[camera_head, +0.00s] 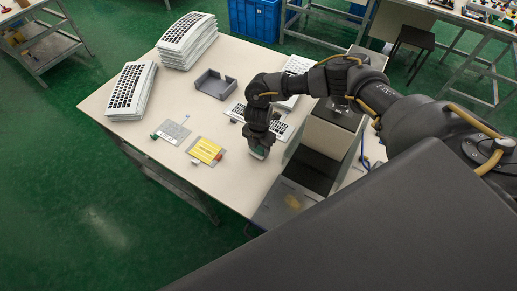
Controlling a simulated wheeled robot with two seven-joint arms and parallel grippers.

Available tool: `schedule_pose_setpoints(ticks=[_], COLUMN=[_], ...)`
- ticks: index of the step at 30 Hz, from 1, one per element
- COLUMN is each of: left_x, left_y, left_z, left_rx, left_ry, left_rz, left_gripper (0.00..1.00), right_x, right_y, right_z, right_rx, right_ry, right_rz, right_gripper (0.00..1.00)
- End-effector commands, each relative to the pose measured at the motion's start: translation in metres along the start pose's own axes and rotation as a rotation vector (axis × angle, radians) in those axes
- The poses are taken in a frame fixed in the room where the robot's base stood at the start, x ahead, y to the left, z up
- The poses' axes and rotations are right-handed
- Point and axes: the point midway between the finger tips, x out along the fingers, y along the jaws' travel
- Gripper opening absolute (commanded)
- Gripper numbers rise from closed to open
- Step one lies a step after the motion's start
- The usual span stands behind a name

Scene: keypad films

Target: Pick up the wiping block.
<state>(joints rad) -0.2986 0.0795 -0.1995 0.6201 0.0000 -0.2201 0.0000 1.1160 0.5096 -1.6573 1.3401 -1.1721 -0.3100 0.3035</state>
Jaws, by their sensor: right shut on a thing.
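My right gripper (259,146) reaches down over the table, its arm coming in from the right. It is shut on a small block (258,153), pale below with a green edge, which I take to be the wiping block. The fingers and wrist hide most of the block. I cannot tell whether it touches the tabletop or hangs just above it. My left gripper is not in view.
Keyboard stacks (186,36) (131,88) stand at the table's back left. A grey tray (213,86), a yellow film sheet (205,150) and a grey card (173,132) lie left of the gripper. A keypad (236,111) lies behind it. A dark-topped fixture (314,168) stands right.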

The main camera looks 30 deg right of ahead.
Motion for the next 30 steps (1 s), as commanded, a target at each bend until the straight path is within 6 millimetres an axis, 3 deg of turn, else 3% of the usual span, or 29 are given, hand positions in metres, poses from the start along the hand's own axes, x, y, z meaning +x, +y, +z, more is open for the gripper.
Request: schedule_pose_setpoints(ticks=[5, 16, 30], left_x=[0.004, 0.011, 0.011], left_y=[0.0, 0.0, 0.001], left_z=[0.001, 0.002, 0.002], left_rx=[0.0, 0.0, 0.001], left_ry=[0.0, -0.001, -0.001], left_rz=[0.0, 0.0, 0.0], left_gripper=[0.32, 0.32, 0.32], right_x=[-0.025, -0.086, -0.117], right_y=[0.0, -0.044, -0.1], right_z=[0.001, -0.035, -0.079], right_rx=[-0.001, -0.006, -0.003], right_ry=[-0.002, -0.002, -0.002], right_rz=[0.006, 0.005, 0.003], right_gripper=[0.31, 0.31, 0.31])
